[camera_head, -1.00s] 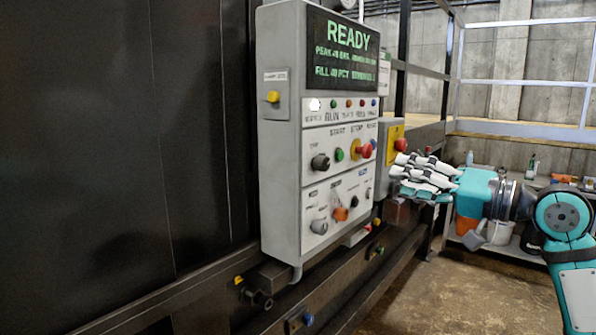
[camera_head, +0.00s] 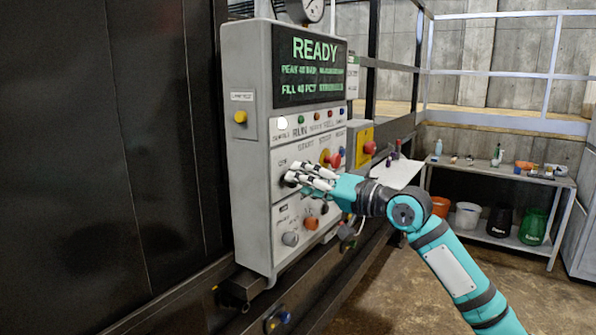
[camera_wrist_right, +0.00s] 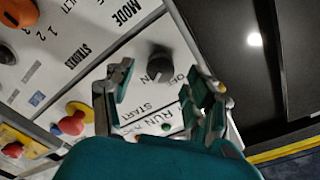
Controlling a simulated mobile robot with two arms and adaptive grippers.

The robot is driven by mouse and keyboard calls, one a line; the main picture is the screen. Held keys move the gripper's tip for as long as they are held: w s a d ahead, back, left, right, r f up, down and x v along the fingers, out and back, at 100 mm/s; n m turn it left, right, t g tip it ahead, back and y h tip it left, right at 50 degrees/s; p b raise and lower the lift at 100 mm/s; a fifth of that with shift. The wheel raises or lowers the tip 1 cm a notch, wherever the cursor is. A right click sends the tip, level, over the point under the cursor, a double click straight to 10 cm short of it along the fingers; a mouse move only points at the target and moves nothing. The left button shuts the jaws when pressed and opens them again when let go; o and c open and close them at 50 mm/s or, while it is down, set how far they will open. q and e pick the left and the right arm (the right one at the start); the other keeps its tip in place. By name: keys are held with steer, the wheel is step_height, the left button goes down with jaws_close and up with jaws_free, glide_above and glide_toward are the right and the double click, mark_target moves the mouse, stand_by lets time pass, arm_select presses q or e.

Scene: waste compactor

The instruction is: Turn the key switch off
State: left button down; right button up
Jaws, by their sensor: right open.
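In the head view my right gripper (camera_head: 303,178) is at the panel's middle section and covers most of the knob. Which mark the knob points to is not clear. My left gripper is not in view.
The grey control box (camera_head: 245,190) has a green READY screen (camera_head: 315,68) above. A red button (camera_head: 333,160) and an orange knob (camera_head: 311,222) are close to the gripper. A shelf (camera_head: 480,172) with bottles and buckets stands at the right.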

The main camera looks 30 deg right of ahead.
steer(key=shift+x, duration=0.95)
jaws_close()
